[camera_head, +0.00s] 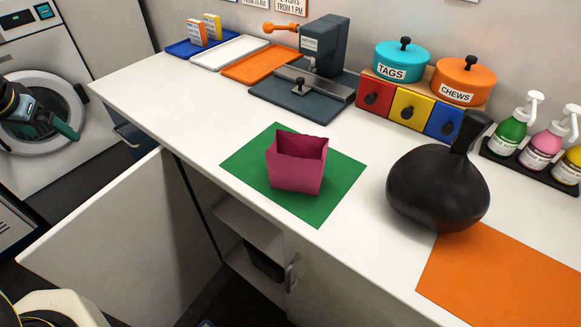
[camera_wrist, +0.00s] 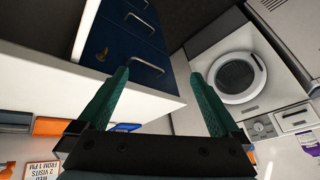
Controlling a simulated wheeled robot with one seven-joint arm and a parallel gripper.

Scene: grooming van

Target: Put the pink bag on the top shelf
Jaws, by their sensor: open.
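The pink bag (camera_head: 296,165) stands upright with its top open on a green mat (camera_head: 236,164) on the white counter, in the head view. Below the counter is an open cabinet with a pale upper shelf (camera_head: 240,217); only part of it shows, and I cannot tell whether this is the top shelf. My gripper (camera_head: 68,128) is at the far left of the head view, in front of the washing machine and well away from the bag. In the wrist view my gripper (camera_wrist: 158,78) has its two green fingers wide apart with nothing between them. The bag is not in the wrist view.
The cabinet door (camera_head: 110,225) stands open at the left. A dark bin (camera_head: 263,262) sits low in the cabinet. A black vase-like object (camera_head: 435,188) stands right of the bag, near an orange mat (camera_head: 500,280). Drawers (camera_wrist: 140,40) and a washing machine (camera_wrist: 238,75) show in the wrist view.

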